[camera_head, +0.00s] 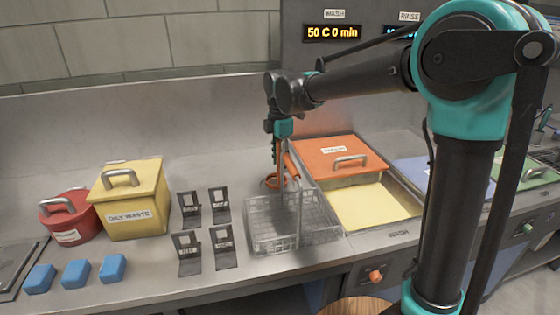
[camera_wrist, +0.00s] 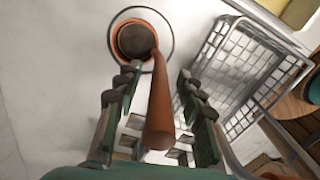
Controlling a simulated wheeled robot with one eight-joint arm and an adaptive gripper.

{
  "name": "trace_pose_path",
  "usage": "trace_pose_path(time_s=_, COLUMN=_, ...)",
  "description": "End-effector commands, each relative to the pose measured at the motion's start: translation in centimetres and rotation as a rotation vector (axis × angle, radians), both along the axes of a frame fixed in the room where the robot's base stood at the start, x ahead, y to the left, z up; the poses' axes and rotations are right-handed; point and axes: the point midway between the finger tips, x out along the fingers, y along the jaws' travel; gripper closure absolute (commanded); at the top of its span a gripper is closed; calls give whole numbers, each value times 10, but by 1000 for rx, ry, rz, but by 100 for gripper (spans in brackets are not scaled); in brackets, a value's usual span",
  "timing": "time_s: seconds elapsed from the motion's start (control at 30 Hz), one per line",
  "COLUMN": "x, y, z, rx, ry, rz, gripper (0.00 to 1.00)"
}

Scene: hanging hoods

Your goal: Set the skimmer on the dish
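The skimmer's orange-brown handle (camera_wrist: 160,100) rises toward the wrist camera between my fingers. Its dark round head (camera_wrist: 135,41) lies inside an orange ring, with a thin grey circle around that; I take the round piece below as the dish (camera_wrist: 114,22), but cannot clearly separate their edges or tell whether they touch. In the head view the handle (camera_head: 291,165) leans up from the orange ring at the counter's back, behind the wire basket. My gripper (camera_wrist: 158,95) points down, its fingers apart on both sides of the handle, with visible gaps.
A wire basket (camera_head: 262,238) stands just in front. An orange lid (camera_head: 320,152) and a yellow-filled basin (camera_head: 370,205) are to the right. Black stands (camera_head: 222,245), a yellow bin (camera_head: 130,190), a red pot (camera_head: 68,217) and blue blocks (camera_head: 75,273) are to the left.

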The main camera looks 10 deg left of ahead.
Motion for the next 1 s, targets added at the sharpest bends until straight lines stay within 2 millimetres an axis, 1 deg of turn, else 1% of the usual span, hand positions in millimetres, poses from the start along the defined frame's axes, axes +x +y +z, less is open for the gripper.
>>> trace_pose_path(time_s=0.17, x=0, y=0, z=1, rx=0, ry=0, rz=0, gripper=61)
trace_pose_path(time_s=0.27, x=0, y=0, z=6, rx=0, ry=0, rz=0, gripper=61)
trace_pose_path(time_s=0.37, x=0, y=0, z=19, rx=0, ry=0, rz=0, gripper=61)
trace_pose_path(time_s=0.6, x=0, y=0, z=68, rx=0, ry=0, rz=0, gripper=61)
trace_pose_path(time_s=0.8, x=-1, y=0, z=103, rx=0, ry=0, rz=0, gripper=61)
trace_pose_path(time_s=0.9, x=0, y=0, z=114, rx=0, ry=0, rz=0, gripper=61)
trace_pose_path(time_s=1.0, x=-1, y=0, z=120, rx=0, ry=0, rz=0, gripper=61)
